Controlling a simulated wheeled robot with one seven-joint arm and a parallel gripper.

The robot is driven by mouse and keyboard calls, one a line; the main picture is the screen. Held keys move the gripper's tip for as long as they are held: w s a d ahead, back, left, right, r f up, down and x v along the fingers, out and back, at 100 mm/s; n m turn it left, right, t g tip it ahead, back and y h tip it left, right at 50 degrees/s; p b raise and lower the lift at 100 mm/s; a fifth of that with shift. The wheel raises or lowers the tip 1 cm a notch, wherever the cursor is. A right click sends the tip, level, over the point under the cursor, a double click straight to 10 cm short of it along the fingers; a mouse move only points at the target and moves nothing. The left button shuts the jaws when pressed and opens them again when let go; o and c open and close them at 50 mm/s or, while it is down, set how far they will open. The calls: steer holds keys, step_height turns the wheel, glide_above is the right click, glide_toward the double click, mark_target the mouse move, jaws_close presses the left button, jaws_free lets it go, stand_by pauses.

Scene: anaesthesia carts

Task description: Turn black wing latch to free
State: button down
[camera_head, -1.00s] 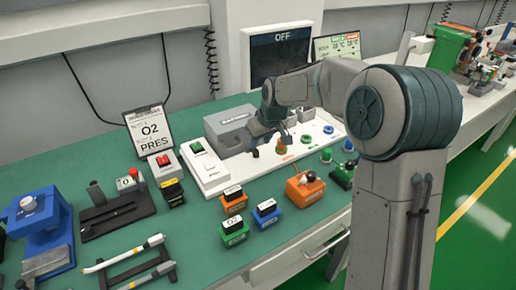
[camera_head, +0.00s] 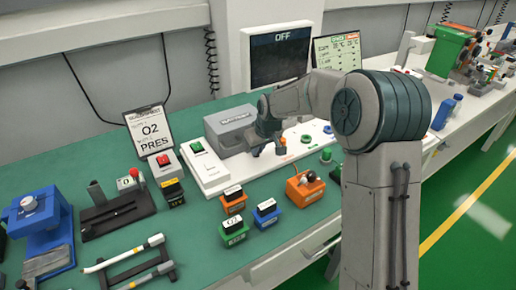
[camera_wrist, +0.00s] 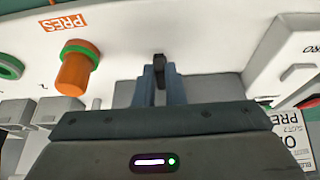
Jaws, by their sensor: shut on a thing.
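The black wing latch (camera_wrist: 159,62) shows in the wrist view as a small dark piece on the white panel. My gripper (camera_wrist: 160,75) is shut on it, with the blue-grey fingers on either side. The fingers hide its lower part, so its turn angle is hard to tell. In the head view my gripper (camera_head: 257,150) is low over the white panel (camera_head: 212,173), beside the grey box; the latch cannot be made out there.
An orange knob (camera_wrist: 75,72) stands left of my fingers in the wrist view, with a green-ringed knob (camera_wrist: 9,68) farther left. The grey box (camera_head: 230,130) is close behind my gripper. Orange (camera_head: 233,201) and blue (camera_head: 266,212) blocks stand in front of the panel.

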steer(key=shift+a+f+m+b, duration=0.1)
steer(key=shift+m+b, duration=0.2)
steer(key=shift+s+a+m+h+b, duration=0.2)
steer(key=shift+m+h+b, duration=0.3)
steer(key=shift+m+b, duration=0.35)
steer(key=shift+a+m+t+h+b, duration=0.2)
steer(key=shift+m+t+h+b, duration=0.3)
steer(key=shift+m, duration=0.75)
steer(key=shift+a+m+h+b, duration=0.2)
steer(key=shift+m+h+b, duration=0.5)
steer(key=shift+m, duration=1.3)
steer(key=c, duration=1.5)
jaws_free()
